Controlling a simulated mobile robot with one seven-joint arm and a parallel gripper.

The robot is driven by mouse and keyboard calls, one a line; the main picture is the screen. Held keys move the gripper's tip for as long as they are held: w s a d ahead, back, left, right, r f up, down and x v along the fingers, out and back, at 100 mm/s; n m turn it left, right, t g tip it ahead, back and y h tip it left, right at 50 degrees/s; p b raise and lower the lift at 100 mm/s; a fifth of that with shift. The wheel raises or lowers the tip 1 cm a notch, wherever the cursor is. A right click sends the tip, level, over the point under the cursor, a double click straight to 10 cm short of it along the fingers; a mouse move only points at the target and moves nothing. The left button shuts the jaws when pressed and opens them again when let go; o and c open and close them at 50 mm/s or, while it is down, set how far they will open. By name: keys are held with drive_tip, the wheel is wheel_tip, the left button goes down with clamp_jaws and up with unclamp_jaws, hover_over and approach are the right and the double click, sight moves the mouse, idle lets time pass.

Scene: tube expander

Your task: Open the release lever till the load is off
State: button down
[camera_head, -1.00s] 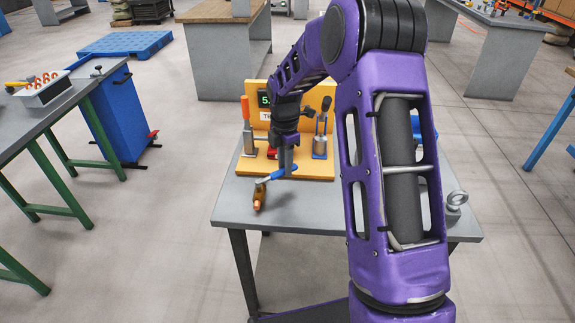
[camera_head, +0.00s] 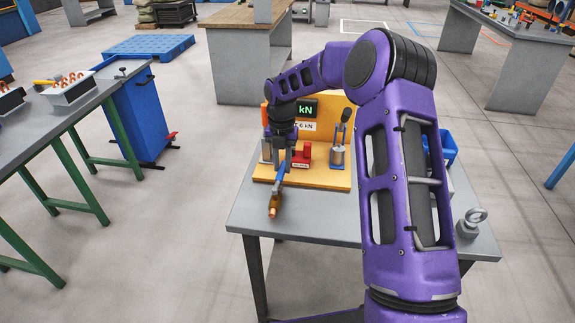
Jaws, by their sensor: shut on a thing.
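A brass-coloured tool with a copper tip (camera_head: 273,207) lies at the table's front left. A blue lever (camera_head: 281,175) runs from it up and back to my gripper (camera_head: 290,162). My gripper points down and is shut at the lever's far end; its fingertips are small and partly hidden. Behind it stands an orange board (camera_head: 333,112) with a dark display (camera_head: 306,109) reading "kN", its digits covered by my arm. A black-handled upright lever (camera_head: 345,118) stands at the board's right.
A red block (camera_head: 302,155) sits on the orange base right beside my gripper. The grey table's front (camera_head: 318,220) is clear.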

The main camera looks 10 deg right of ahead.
drive_tip(key=shift+w+a+n, duration=0.15)
drive_tip(key=shift+a+n, duration=0.15)
drive_tip(key=shift+n, duration=0.1)
drive_tip(key=c, duration=0.7)
unclamp_jaws()
drive_tip(key=shift+a, duration=0.1)
drive_tip(key=shift+r, duration=0.1)
wheel_tip(320, 180, up, 17)
drive_tip(key=shift+r, duration=0.15)
